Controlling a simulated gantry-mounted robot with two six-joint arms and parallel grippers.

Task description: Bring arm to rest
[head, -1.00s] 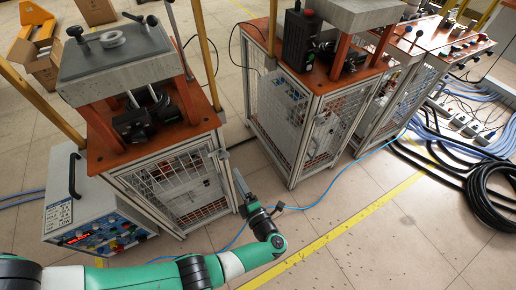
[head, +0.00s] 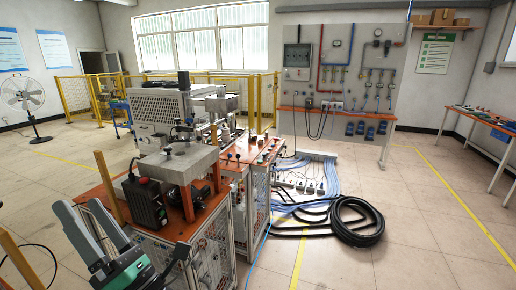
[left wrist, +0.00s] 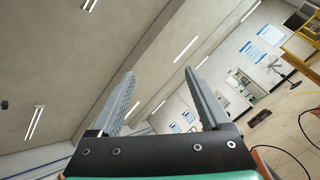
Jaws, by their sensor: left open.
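My left gripper (head: 92,236) is at the lower left of the head view, raised in front of the nearest orange-topped station. Its two grey fingers point up and stand apart, with nothing between them. In the left wrist view the open fingers (left wrist: 158,100) point toward the ceiling and the far wall, and the gap between them is empty. Most of my left arm is outside the head view. My right gripper is not in view.
The nearest station (head: 185,215) has an orange top, a grey block and a mesh cage. Coiled black hose (head: 355,222) and blue cables (head: 320,178) lie on the floor to its right. A fan (head: 28,100) stands at the left. The right floor is mostly clear.

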